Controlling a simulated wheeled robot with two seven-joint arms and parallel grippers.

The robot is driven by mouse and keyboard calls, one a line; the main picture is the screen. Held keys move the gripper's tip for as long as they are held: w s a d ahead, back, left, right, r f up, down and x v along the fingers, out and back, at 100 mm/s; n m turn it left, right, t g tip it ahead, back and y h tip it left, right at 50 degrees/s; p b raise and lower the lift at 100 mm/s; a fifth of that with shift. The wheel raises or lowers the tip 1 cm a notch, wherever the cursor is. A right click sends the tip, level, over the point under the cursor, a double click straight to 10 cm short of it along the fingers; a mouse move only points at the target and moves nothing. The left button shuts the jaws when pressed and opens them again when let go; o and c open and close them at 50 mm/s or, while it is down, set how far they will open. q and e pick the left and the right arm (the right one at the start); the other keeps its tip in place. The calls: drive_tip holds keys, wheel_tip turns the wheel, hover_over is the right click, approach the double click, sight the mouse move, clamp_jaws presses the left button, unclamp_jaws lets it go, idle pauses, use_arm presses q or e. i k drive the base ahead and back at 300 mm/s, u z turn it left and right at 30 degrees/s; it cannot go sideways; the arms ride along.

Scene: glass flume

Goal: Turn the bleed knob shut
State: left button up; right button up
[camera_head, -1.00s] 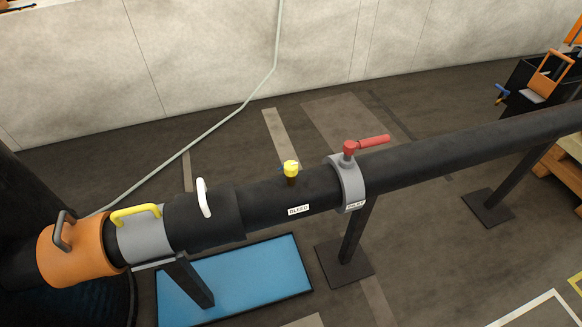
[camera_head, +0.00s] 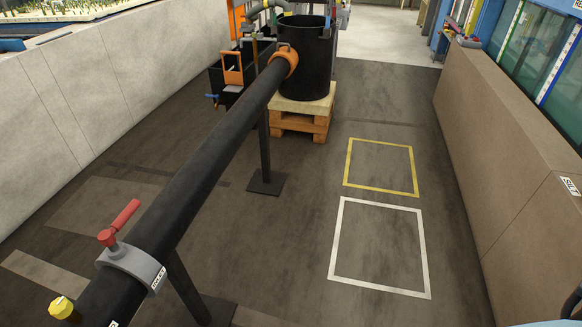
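Neither of my grippers shows in the head view, and nothing is seen touching the knob.
The pipe runs up to a black barrel (camera_head: 305,60) on a wooden pallet (camera_head: 302,112). Posts hold the pipe above the floor. A white floor square (camera_head: 423,245) and a yellow one (camera_head: 380,188) lie on clear floor to the right. A low brown wall (camera_head: 500,170) bounds the right side.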

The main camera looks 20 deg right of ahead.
sight(62, 308)
drive_tip(key=u, duration=1.1)
drive_tip(key=k, duration=0.3)
drive_tip(key=u, duration=0.25)
